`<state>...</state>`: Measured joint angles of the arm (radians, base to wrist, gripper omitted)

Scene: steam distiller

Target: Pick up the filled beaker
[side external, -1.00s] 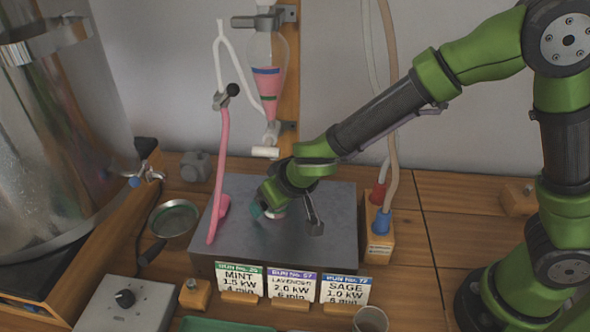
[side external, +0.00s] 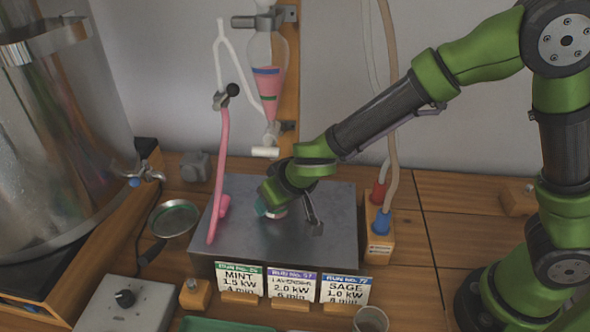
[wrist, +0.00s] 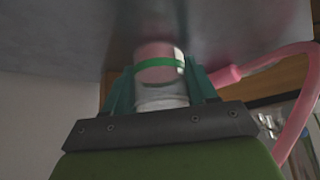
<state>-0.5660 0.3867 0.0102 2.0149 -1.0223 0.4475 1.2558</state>
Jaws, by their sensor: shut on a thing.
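The filled beaker (wrist: 160,72) shows in the wrist view as a clear vessel with pink liquid and a green band. My gripper (wrist: 163,84) has its teal fingers on both sides of it and is shut on it. In the side view my gripper (side external: 268,210) is low over the grey metal box top (side external: 330,195), and only a small part of the beaker (side external: 278,214) shows beside the fingers. I cannot tell whether the beaker's base touches the box top.
A glass funnel with pink liquid (side external: 267,85) hangs behind, above my gripper. A pink tube (side external: 217,185) stands to the left. Three run cards (side external: 291,284) line the front edge. Hose fittings (side external: 380,222) are to the right. An empty glass (side external: 370,320) stands at front.

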